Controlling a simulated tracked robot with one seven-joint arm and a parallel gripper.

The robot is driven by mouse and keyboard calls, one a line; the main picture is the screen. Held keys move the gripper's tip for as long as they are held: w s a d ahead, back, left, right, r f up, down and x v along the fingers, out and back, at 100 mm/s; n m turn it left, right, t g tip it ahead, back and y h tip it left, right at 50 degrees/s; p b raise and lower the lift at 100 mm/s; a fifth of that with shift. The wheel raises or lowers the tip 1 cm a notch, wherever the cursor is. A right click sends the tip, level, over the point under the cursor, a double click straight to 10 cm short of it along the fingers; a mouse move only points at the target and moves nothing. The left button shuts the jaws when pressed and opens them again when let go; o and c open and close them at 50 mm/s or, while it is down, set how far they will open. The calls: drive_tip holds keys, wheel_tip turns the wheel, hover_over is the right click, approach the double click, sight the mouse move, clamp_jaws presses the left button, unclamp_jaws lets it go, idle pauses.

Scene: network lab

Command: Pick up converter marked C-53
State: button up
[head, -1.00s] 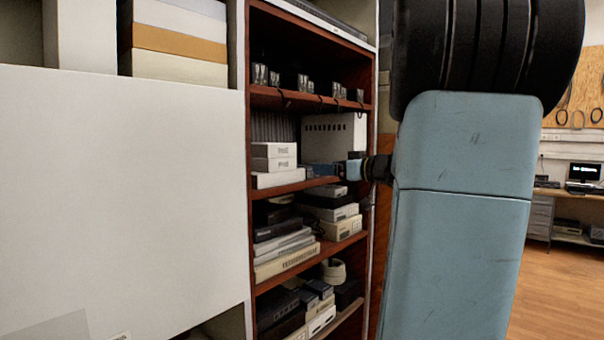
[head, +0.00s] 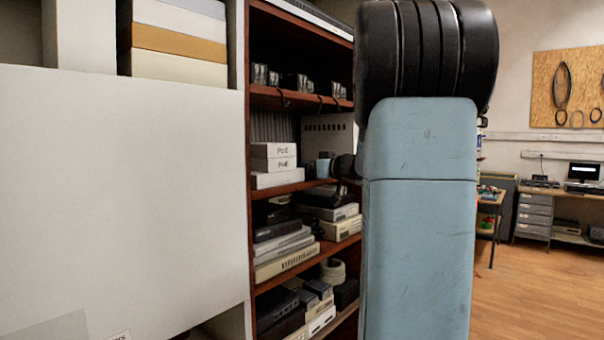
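No label reading C-53 is legible, so I cannot tell which device is the converter. Small boxes and devices crowd the open brown shelf unit (head: 285,188) in the head view. My arm stands in front of the unit's right side and hides part of it. The small end of my arm, with my gripper (head: 324,168), reaches to the middle shelf, right of the stacked white boxes marked PoE (head: 274,158). My gripper's fingers are too small and dark to make out, and I cannot see anything held.
Beige and dark devices (head: 285,258) fill the lower shelves, with more boxes (head: 337,225) beside them. Glass-like items (head: 272,77) stand on the upper shelf. A large white panel (head: 120,190) fills the left. Open wooden floor (head: 530,295) and desks lie at the right.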

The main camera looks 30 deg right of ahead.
drive_tip(key=shift+c, duration=0.3)
drive_tip(key=c, duration=0.9)
drive_tip(key=shift+r, duration=0.1)
